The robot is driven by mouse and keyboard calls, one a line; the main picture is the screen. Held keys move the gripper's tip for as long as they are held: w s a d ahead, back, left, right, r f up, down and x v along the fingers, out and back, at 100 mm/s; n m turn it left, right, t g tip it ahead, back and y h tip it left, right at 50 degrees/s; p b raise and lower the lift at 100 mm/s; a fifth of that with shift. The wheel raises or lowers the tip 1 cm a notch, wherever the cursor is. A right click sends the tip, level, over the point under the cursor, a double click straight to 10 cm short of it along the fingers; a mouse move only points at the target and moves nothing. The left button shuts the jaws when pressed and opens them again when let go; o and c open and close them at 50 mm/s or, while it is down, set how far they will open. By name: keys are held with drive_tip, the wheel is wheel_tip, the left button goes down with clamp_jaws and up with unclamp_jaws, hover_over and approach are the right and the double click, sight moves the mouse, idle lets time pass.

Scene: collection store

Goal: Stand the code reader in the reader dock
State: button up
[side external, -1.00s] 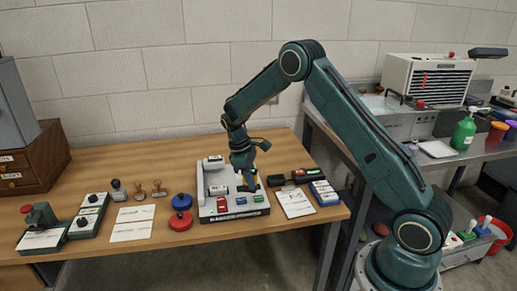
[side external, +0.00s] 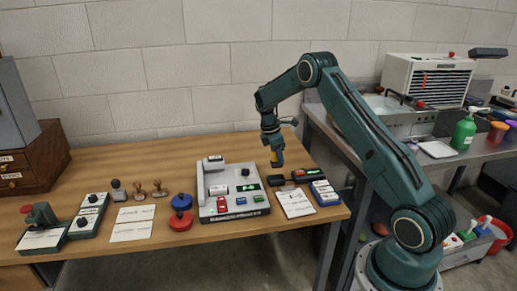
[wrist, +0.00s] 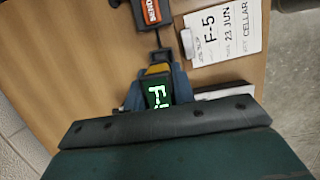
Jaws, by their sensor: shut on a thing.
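The code reader is dark with a yellow end. In the side view (side external: 275,158) it hangs below my gripper (side external: 273,148). In the wrist view, my gripper (wrist: 155,88) is shut around the reader, whose yellow end (wrist: 157,69) and lit green display (wrist: 157,96) show between the fingers. A low black block, which looks like the reader dock (side external: 276,180), lies on the table just below the reader. A gap seems to remain between them in the side view. In the wrist view the reader and my gripper cover most of what lies below.
A black box with an orange label (wrist: 152,12) lies right of the dock; the side view shows it too (side external: 307,175). A written card (side external: 295,203) lies in front. A grey console (side external: 223,207) with a green screen stands to the left. The table behind is clear.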

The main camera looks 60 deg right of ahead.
sight(278, 167)
drive_tip(key=shift+f, duration=0.1)
drive_tip(key=shift+f, duration=2.75)
drive_tip(key=shift+f, duration=0.65)
drive_tip(key=o, duration=0.5)
drive_tip(key=shift+r, duration=0.1)
drive_tip(key=v, duration=1)
drive_tip(key=shift+r, duration=0.4)
idle(0.7)
drive_tip(key=shift+a+r, duration=0.1)
drive_tip(key=shift+a, duration=0.05)
idle(0.3)
